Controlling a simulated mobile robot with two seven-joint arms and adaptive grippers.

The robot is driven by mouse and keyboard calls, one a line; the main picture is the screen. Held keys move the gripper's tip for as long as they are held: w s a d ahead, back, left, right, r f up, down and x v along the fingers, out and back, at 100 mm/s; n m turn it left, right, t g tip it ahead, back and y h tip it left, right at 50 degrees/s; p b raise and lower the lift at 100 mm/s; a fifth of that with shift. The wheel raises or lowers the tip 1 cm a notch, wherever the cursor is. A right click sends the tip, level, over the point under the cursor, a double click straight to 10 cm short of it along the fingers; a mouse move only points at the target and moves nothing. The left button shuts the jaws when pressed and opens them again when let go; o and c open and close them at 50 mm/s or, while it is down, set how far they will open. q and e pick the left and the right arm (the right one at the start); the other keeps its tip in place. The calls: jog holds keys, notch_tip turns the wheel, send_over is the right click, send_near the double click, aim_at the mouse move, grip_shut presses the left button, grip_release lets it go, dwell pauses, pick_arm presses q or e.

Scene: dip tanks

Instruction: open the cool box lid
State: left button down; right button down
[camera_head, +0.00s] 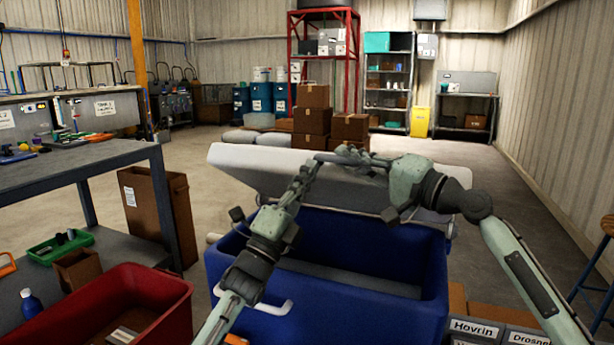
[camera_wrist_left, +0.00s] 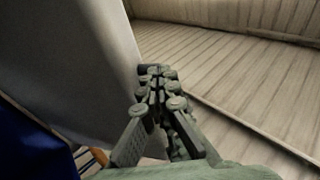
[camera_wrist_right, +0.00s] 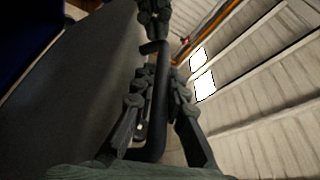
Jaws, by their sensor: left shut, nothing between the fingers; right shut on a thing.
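The blue cool box (camera_head: 330,320) stands in front of me with its inside showing. Its pale lid (camera_head: 245,165) is raised at the far side and tilted; it shows as a grey panel in the left wrist view (camera_wrist_left: 75,55) and right wrist view (camera_wrist_right: 70,95). My right gripper (camera_head: 352,157) is shut on the dark lid handle (camera_wrist_right: 160,105) at the lid's upper edge. My left gripper (camera_head: 308,168) is shut and empty close to the lid's edge, left of the right gripper; its fingertips meet in the left wrist view (camera_wrist_left: 155,75).
A red bin (camera_head: 150,285) and a workbench (camera_head: 80,155) stand at left, with a brown carton (camera_head: 170,215) between bench and box. Labelled boxes (camera_head: 480,330) sit low at right. Stacked cartons (camera_head: 312,120) stand behind the lid.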

jog(key=shift+s+a, duration=0.1)
jog(key=shift+a, duration=0.15)
pick_arm(q)
jog(key=shift+w+d+r, duration=0.1)
jog(key=shift+w+r, duration=0.25)
jog(key=shift+r, duration=0.25)
jog(key=shift+w+r, duration=0.35)
jog(key=shift+r, duration=0.25)
pick_arm(e)
jog(key=shift+s+f, duration=0.1)
jog(key=c, duration=1.9)
grip_release()
jog(key=shift+o, duration=0.5)
jog(key=shift+d+f, duration=0.1)
pick_arm(q)
jog(key=shift+s+d+r, duration=0.1)
jog(key=shift+s+d, duration=0.05)
pick_arm(e)
jog(key=shift+d, duration=0.1)
